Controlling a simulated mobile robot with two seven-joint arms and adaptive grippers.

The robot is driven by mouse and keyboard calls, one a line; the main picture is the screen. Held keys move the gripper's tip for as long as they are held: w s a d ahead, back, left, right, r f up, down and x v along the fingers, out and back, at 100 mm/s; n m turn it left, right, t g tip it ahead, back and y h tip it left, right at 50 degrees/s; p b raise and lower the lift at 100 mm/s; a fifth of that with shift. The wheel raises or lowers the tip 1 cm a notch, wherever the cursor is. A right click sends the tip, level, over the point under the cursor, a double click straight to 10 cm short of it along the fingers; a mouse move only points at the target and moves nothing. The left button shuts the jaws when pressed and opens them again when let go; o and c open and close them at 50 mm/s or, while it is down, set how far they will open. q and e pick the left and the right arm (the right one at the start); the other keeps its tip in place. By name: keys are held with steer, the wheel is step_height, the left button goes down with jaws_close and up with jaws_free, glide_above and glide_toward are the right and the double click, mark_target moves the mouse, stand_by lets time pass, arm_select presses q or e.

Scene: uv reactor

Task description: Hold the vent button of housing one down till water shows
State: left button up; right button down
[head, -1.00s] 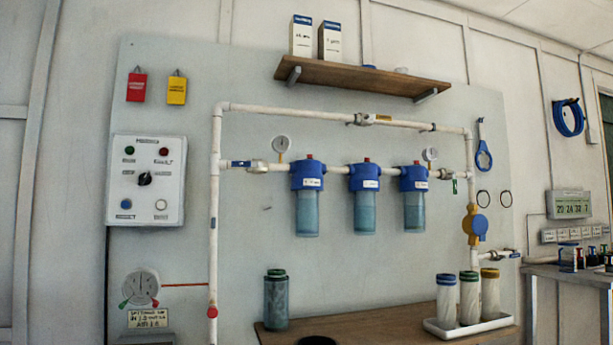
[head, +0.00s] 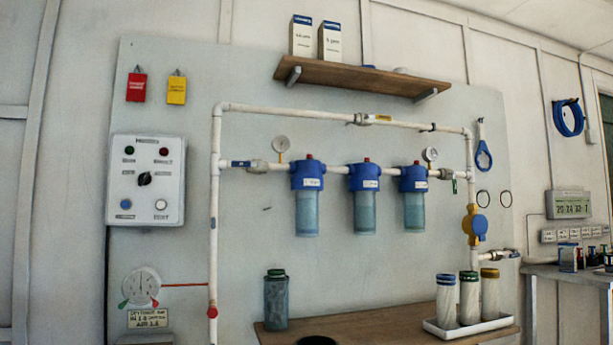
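Three blue-capped filter housings with clear bluish bowls hang in a row on the white pipe. They are the left housing (head: 307,195), the middle housing (head: 364,198) and the right housing (head: 413,198). Each has a small red button on top: left (head: 309,157), middle (head: 367,160), right (head: 416,162). Which one is housing one cannot be read from the labels. The bowls look filled with bluish tint, paler near the top of the left one. No water shows at any button.
A bench (head: 390,333) below holds a dark canister (head: 276,300) and a white tray (head: 470,331) with several cartridges. A wooden shelf (head: 362,77) juts out above the housings. A control box (head: 147,180) is at left. The space before the housings is clear.

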arm_select(q)
steer(key=shift+s+f, duration=0.2)
steer(key=shift+s, duration=0.15)
steer(key=shift+w+a+r, duration=0.1)
steer(key=shift+w, duration=0.05)
steer(key=shift+w+r, duration=0.2)
steer(key=shift+w, duration=0.15)
jaws_close()
steer(key=shift+s+f, duration=0.3)
steer(key=shift+s, duration=0.2)
steer(key=shift+w+r, duration=0.15)
steer(key=shift+w, duration=0.1)
stand_by(0.3)
